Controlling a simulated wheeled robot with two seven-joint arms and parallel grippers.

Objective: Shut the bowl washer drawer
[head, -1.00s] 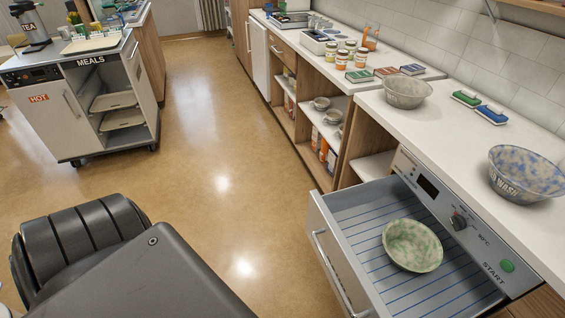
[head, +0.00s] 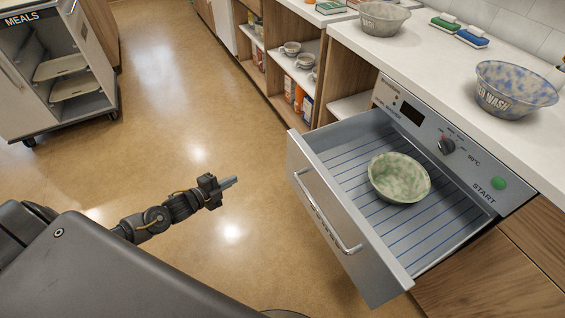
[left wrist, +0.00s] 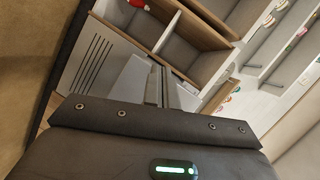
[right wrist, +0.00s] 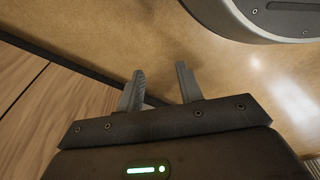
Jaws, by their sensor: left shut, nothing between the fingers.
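The bowl washer drawer (head: 372,272) stands pulled out of its counter in the head view, with a bar handle (head: 322,212) on its front. A green-mottled bowl (head: 399,178) sits on the blue-lined drawer floor. The washer panel (head: 440,140) with dial and green START button is above the drawer. My left gripper (head: 230,182) is shut and empty, to the left of the drawer front and apart from it. It also shows in the left wrist view (left wrist: 163,72). My right gripper (right wrist: 160,74) is open and empty over floor in the right wrist view; the head view does not show it.
A blue-mottled bowl (head: 515,90) and a grey bowl (head: 383,18) stand on the white counter (head: 430,60). Open shelves (head: 285,65) hold cups and boxes. A MEALS cart (head: 25,90) stands at the far left. The floor (head: 190,110) before the drawer is clear.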

